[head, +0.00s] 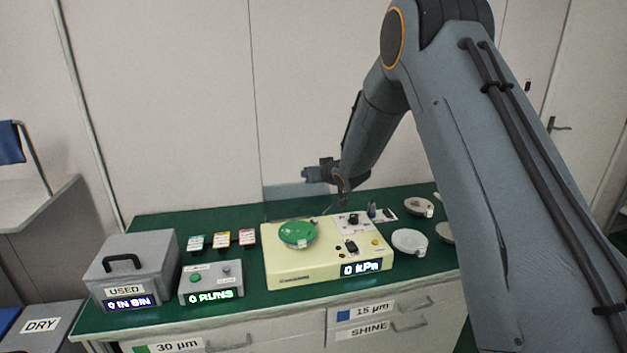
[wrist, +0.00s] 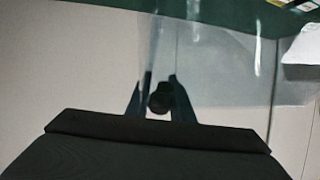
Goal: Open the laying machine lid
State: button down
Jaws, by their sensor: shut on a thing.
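The laying machine (head: 280,272) is a cream box with a green round plate (head: 298,233) on top and a display reading 0 kPa. Its clear lid (head: 292,200) stands raised, roughly upright, at the back of the machine in the head view. The lid also shows as a see-through pane in the wrist view (wrist: 215,75). My gripper (wrist: 160,88) is shut on a small dark knob (wrist: 160,102) at the lid, with a finger on each side. In the head view my gripper (head: 340,187) is above the machine's back, and its fingertips are hard to make out.
A grey USED bin (head: 135,265) and a grey box (head: 211,283) reading 0 RUNS stand left of the machine on the green worktop (head: 160,224). Small coloured containers (head: 221,240) stand behind the grey box. Pale round discs (head: 409,242) lie to the right, near my arm.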

jog(key=shift+f, duration=0.65)
jog(key=c, duration=1.6)
grip_release()
jog(key=shift+d+f, duration=0.1)
jog(key=shift+c, duration=0.2)
jog(key=shift+o, duration=0.4)
jog(key=shift+w+r, duration=0.1)
jog(key=shift+r, duration=0.1)
jog(key=shift+r, duration=0.1)
jog(key=shift+s+d+r, duration=0.2)
jog(key=shift+s+r, duration=0.1)
jog(key=shift+s, duration=0.2)
jog(key=shift+b+v, duration=1)
jog(key=shift+v, duration=2.25)
